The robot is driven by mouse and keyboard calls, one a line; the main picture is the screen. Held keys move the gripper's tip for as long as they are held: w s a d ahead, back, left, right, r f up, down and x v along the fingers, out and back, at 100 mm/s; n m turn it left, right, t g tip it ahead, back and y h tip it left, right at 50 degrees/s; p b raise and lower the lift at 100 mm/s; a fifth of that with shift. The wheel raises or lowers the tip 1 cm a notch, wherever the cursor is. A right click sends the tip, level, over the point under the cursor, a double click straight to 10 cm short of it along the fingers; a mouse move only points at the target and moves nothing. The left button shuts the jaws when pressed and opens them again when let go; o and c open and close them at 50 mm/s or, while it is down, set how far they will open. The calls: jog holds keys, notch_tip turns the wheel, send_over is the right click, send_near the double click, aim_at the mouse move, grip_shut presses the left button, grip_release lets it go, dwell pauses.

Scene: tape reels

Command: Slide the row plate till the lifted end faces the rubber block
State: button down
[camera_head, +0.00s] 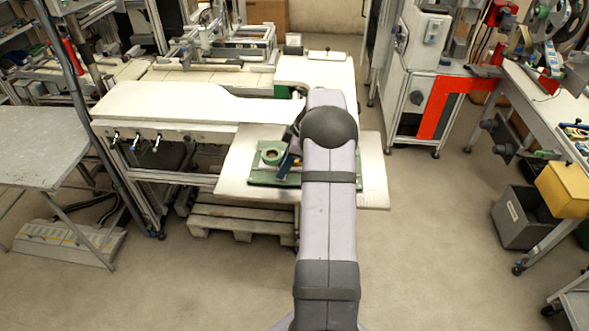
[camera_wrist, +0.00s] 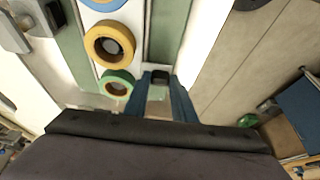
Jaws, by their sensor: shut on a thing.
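The row plate (camera_head: 262,180) is a green board on the pale bench, partly hidden behind my arm in the head view. In the wrist view its green surface (camera_wrist: 172,28) lies beside a white strip carrying a row of tape reels. A blue reel (camera_wrist: 104,3) is cut by the top edge, then come a yellow reel (camera_wrist: 92,44) and a green reel (camera_wrist: 106,84). I cannot make out the lifted end or tell which thing is the rubber block.
The pale bench top (camera_head: 373,185) has bare room right of my arm. A raised white table (camera_head: 185,101) stands to the left, close to the plate. A grey metal fixture (camera_wrist: 40,20) shows at the wrist view's upper left.

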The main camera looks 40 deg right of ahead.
jog(key=w+a, duration=0.3)
jog(key=shift+b, duration=0.35)
jog(key=shift+w+a+r, duration=0.15)
jog(key=shift+w+a, duration=0.1)
jog(key=c, duration=1.5)
grip_release()
jog(key=shift+w+a, duration=0.1)
jog(key=shift+a, duration=0.05)
jog(key=b+v, duration=0.2)
jog(key=v, duration=0.5)
jog(key=shift+r+b, duration=0.1)
jog(key=shift+b, duration=0.25)
